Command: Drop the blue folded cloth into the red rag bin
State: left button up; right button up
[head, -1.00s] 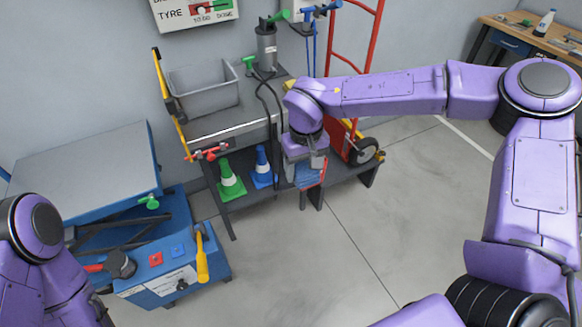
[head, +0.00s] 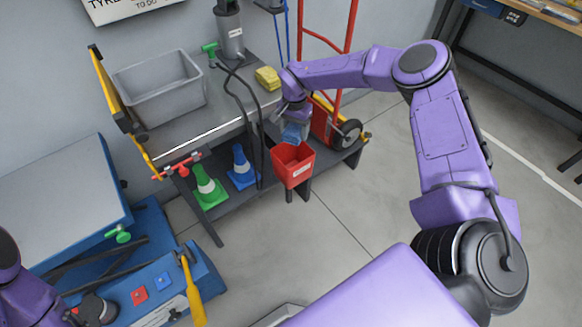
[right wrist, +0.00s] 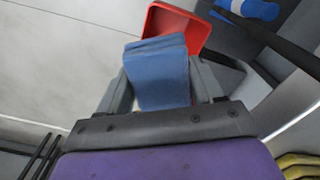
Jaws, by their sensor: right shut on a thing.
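The blue folded cloth (head: 293,134) is in my right gripper (head: 296,122), which is shut on it. In the right wrist view the cloth (right wrist: 160,75) sits between the two fingers of the right gripper (right wrist: 160,92).
A workbench (head: 205,130) carries a grey tub (head: 160,90), a yellow folded cloth (head: 268,78) and a dark cylinder (head: 229,35). A red hand truck (head: 325,120) stands right of the bin. Floor in front is clear.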

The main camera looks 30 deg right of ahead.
jog(key=shift+w+d+f+m, duration=0.4)
jog(key=shift+d+f, duration=0.15)
jog(key=shift+d, duration=0.1)
jog(key=shift+d+f, duration=0.1)
jog(key=shift+f, duration=0.05)
jog(key=shift+s+f+b, duration=0.1)
jog(key=shift+f+b, duration=0.1)
jog(key=shift+b, duration=0.2)
notch_tip(320, 180, down, 5)
jog(key=b, duration=0.3)
jog(key=o, duration=1.2)
